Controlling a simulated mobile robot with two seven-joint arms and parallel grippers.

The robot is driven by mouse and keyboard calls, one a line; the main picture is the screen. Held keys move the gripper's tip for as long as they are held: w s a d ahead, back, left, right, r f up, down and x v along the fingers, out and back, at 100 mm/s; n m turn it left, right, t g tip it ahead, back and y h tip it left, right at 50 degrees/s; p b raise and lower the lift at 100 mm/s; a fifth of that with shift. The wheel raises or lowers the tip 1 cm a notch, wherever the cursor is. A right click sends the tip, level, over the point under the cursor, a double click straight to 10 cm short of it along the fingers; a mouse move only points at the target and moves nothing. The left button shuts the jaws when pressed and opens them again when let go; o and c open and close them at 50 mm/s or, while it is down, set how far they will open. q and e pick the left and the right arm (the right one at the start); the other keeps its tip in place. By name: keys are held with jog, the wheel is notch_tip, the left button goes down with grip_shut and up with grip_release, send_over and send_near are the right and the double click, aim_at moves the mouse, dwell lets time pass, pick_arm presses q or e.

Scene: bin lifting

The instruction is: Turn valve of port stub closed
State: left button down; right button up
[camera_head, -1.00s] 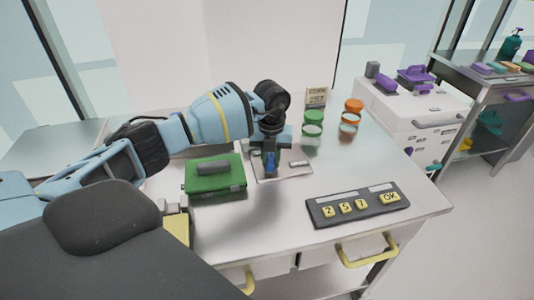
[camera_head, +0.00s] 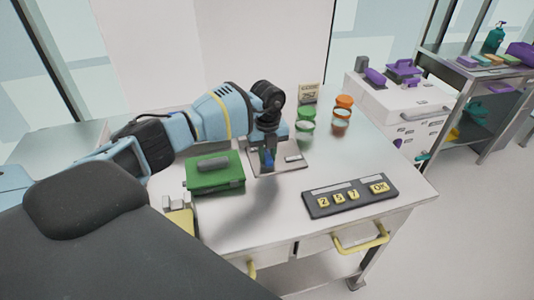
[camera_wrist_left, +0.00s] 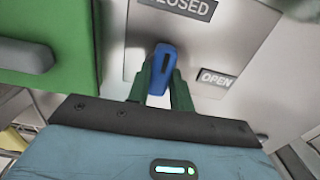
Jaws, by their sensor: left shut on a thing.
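The blue valve handle (camera_wrist_left: 161,70) sits on a grey plate (camera_wrist_left: 228,48) with a "CLOSED" label at the top and an "OPEN" label at the right in the left wrist view. My left gripper (camera_wrist_left: 158,88) is shut on the blue handle, with a dark green finger on each side of it. In the head view the left gripper (camera_head: 266,158) reaches down onto the plate (camera_head: 292,158), and the handle shows as a small blue patch (camera_head: 268,156). The port stub itself cannot be made out behind the gripper. My right gripper is not in view.
A green box (camera_head: 214,176) stands just left of the plate. A dark keypad (camera_head: 350,196) lies at the front right. Green-lidded (camera_head: 306,118) and orange-lidded (camera_head: 343,110) jars and a small sign (camera_head: 308,94) stand at the back. The table between plate and keypad is clear.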

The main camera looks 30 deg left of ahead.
aim_at(267, 155)
pick_arm(q)
jog(key=shift+r, duration=0.1)
jog(key=c, duration=1.2)
grip_release()
jog(key=shift+c, duration=0.2)
notch_tip(267, 155, up, 6)
jog(key=shift+r, duration=0.85)
